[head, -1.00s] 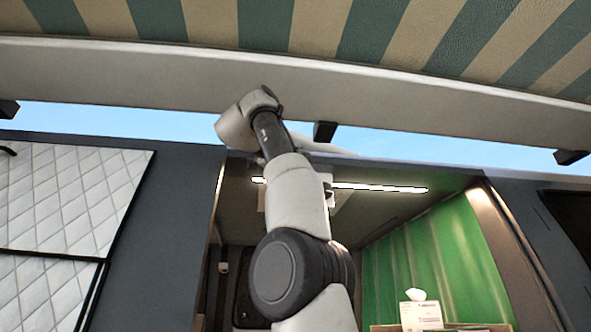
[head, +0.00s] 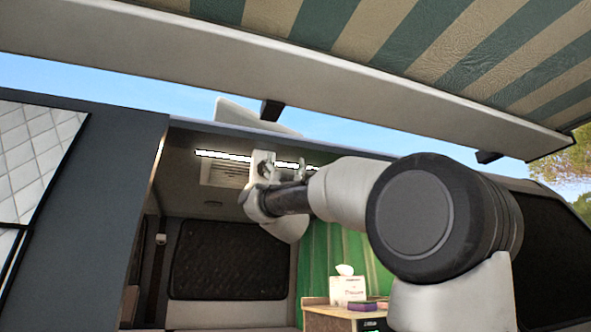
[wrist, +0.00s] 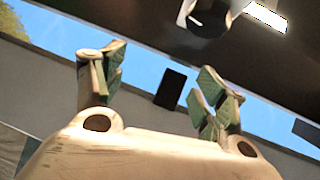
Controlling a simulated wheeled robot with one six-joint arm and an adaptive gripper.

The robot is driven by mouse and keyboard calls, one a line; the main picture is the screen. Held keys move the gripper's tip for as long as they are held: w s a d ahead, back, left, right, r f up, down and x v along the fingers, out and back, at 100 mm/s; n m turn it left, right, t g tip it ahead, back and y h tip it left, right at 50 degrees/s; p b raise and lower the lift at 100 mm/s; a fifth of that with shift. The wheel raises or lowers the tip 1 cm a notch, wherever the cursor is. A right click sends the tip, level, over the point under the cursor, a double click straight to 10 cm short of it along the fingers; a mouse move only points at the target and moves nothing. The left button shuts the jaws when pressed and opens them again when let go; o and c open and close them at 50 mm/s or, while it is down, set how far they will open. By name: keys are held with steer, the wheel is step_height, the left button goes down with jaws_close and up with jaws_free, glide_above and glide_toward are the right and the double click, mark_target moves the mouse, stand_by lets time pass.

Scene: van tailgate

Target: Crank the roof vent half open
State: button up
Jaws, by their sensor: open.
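The roof vent shows as a pale slatted grille (head: 226,174) in the van ceiling, behind the light strip in the head view. A white block (head: 263,165) hangs beside it, partly behind my gripper; I cannot tell whether it carries the crank. My gripper (head: 285,170) points up near this block; touching or apart is unclear. In the wrist view my gripper (wrist: 162,84) is open, with nothing held between its green-padded fingers. A pale round fitting (wrist: 208,18) hangs at the top edge, beyond the fingers and cut off by the frame. No crank handle is clearly visible.
A lit light strip (head: 222,155) runs along the ceiling. A pale wedge-shaped panel (head: 250,116) stands above the roof edge. The striped awning (head: 330,30) is overhead. A tissue box (head: 347,290) stands on a wooden cabinet by the green curtain (head: 330,245).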

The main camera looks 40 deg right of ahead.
steer(key=w+a+f+n+t+y, duration=0.1)
steer(key=w+a+f+n+y, duration=0.1)
steer(key=w+f+n+y, duration=0.4)
steer(key=w+d+r+m+y, duration=0.1)
steer(key=w+d+r, duration=0.1)
steer(key=r, duration=0.5)
steer(key=shift+w+r, duration=0.3)
steer(key=shift+w, duration=0.5)
steer(key=shift+c, duration=0.3)
steer(key=c, duration=1)
